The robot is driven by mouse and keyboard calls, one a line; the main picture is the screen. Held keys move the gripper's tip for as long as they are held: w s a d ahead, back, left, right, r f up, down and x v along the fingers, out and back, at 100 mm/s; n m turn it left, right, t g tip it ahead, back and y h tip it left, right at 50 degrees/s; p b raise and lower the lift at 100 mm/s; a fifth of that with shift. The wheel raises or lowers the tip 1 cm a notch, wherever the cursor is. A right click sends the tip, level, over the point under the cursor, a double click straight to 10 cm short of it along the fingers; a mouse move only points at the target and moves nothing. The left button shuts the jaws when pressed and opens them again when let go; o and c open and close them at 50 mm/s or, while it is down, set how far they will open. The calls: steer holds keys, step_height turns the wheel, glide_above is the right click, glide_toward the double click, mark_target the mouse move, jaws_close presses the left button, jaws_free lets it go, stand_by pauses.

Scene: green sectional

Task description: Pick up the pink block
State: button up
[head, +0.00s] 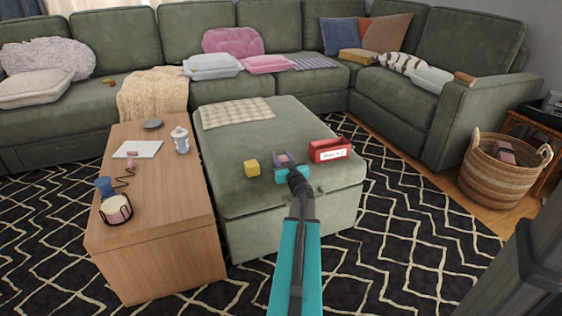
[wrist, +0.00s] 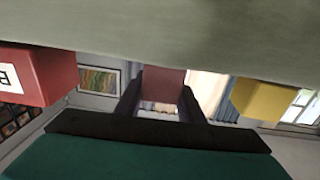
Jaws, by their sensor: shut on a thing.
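The pink block (head: 284,158) is on or just above the green ottoman (head: 290,120), between the fingers of my gripper (head: 286,160). In the wrist view, which is upside down, the pink block (wrist: 163,80) sits between the two dark fingers (wrist: 161,95). My gripper is shut on it. Only part of the block shows. The ottoman surface (wrist: 160,28) fills the top of the wrist view, close to the block; I cannot tell whether they touch.
A yellow block (head: 252,168) lies left of my gripper and a red labelled box (head: 329,150) right of it. A checked cloth (head: 238,112) lies farther back. A wooden table (head: 165,215) stands left; a wicker basket (head: 490,185) stands right.

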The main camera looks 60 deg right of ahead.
steer(key=shift+r, duration=0.1)
steer(key=shift+r+p, duration=0.85)
steer(key=shift+r, duration=0.25)
steer(key=shift+r+p, duration=0.6)
steer(key=shift+r, duration=0.25)
steer(key=s+d+r+p+v, duration=0.1)
steer(key=p+v, duration=0.6)
steer(key=v, duration=0.8)
steer(key=shift+s+d, duration=0.25)
steer(key=shift+s, duration=0.3)
